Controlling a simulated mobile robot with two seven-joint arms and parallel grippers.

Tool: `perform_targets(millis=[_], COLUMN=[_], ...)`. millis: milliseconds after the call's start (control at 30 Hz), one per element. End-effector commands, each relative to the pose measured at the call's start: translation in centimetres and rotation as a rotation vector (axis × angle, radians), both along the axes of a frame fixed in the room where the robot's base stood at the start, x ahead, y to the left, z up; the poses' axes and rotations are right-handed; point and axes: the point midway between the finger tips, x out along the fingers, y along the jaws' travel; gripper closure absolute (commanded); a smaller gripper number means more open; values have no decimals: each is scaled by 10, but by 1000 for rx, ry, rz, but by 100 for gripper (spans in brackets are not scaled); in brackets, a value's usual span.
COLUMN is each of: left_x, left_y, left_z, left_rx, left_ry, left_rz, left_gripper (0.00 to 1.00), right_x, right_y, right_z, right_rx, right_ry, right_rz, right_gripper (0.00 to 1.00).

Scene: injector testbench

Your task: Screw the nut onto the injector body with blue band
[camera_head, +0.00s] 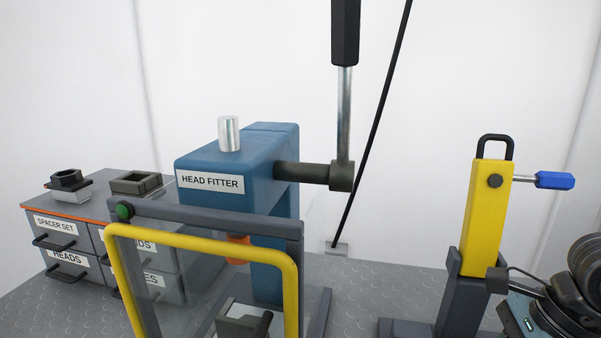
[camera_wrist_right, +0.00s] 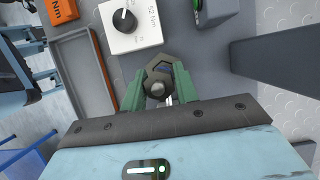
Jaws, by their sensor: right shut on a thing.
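My right gripper (camera_wrist_right: 159,80) shows in the right wrist view with its two green fingers shut on a dark grey hex nut (camera_wrist_right: 158,72). The nut has a round opening facing the camera, and a small bright metal piece shows just below it between the fingers. I cannot tell whether the nut touches anything beneath it. No injector body with a blue band can be made out in either view. My left gripper is not in view.
The wrist view shows a grey tray (camera_wrist_right: 63,41), a white dial box (camera_wrist_right: 150,31) and an orange box (camera_wrist_right: 61,9) around the gripper. The head view shows a blue head fitter (camera_head: 225,168), a yellow-framed guard (camera_head: 200,236), drawers (camera_head: 65,228) and a yellow lever stand (camera_head: 484,222).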

Motion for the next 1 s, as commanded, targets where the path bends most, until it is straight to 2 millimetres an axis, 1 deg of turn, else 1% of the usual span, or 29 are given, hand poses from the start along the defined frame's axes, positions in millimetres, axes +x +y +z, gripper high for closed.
perform_targets(millis=[33,100,267,300,333,433,1000], left_x=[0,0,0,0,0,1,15], left_y=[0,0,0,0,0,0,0], left_z=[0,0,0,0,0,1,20], left_rx=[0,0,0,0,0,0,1], left_ry=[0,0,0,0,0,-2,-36], left_rz=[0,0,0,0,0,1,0], left_gripper=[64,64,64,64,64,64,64], right_x=[0,0,0,0,0,0,0], right_y=[0,0,0,0,0,0,1], right_z=[0,0,0,0,0,0,2], right_rx=[0,0,0,0,0,-1,1], right_ry=[0,0,0,0,0,-1,-5], right_rz=[0,0,0,0,-2,-45,-652], right_gripper=[84,90,90,94,94,94,94])
